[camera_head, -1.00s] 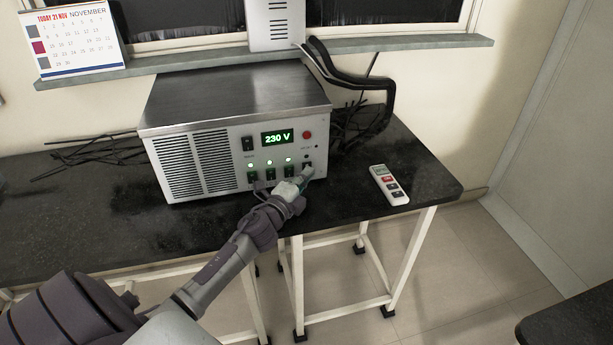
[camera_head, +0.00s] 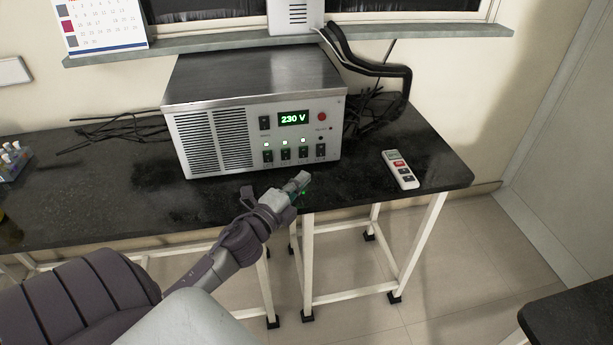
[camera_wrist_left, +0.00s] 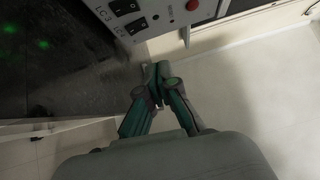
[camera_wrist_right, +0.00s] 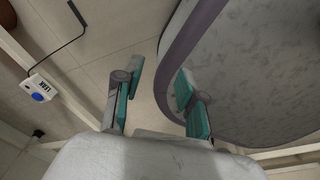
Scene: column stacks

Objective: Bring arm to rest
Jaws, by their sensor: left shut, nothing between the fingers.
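My left arm comes in from the lower left in the head view. Its gripper (camera_head: 302,182) is just in front of the power unit, near the table's front edge, apart from the switches and empty. In the left wrist view the gripper (camera_wrist_left: 158,75) has its fingers together, with the unit's panel above it. My right arm does not show in the head view. In the right wrist view the right gripper (camera_wrist_right: 160,80) has its fingers apart with nothing between them.
The power unit (camera_head: 215,140) reads 230 V with green lights and stands on the black table (camera_head: 120,200). A remote (camera_head: 400,170) lies to its right. Black cables (camera_head: 370,65) hang behind. A small box with a blue button (camera_wrist_right: 38,88) shows in the right wrist view.

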